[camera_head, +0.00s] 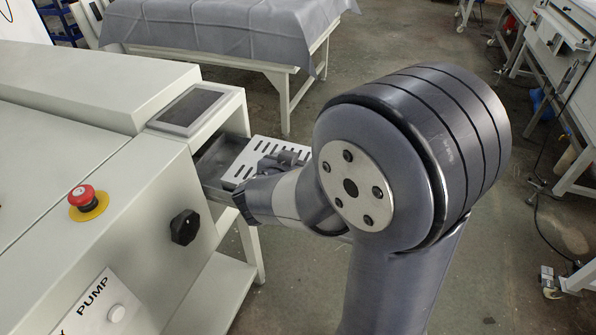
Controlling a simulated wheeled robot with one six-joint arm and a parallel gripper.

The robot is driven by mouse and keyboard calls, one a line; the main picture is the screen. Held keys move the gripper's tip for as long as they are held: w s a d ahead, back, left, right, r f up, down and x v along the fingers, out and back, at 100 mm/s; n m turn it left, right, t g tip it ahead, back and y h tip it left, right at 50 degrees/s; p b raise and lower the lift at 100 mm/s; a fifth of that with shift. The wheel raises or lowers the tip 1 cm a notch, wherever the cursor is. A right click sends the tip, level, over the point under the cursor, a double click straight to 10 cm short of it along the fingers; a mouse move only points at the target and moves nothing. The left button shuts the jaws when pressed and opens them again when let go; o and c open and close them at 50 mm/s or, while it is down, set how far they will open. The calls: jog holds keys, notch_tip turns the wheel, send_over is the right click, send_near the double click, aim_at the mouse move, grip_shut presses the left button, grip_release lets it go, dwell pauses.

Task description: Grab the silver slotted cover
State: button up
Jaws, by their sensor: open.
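The silver slotted cover (258,147) lies flat over part of an open dark drawer or tray at the right side of the machine. Rows of dark slots show on its far and left parts. My gripper (284,158) is over the cover's near right part, with its dark fingers open. My wrist and arm hide the cover's right end. I cannot tell whether the fingers touch the cover.
The machine (60,150) fills the left, with a red stop button (83,196), a black knob (185,227) and a dark screen (187,108). The dark drawer (214,160) juts out below the screen. A cloth-covered table (215,30) stands behind. Open floor lies between.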

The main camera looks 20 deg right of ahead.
jog(key=shift+c, duration=0.2)
jog(key=c, duration=1.3)
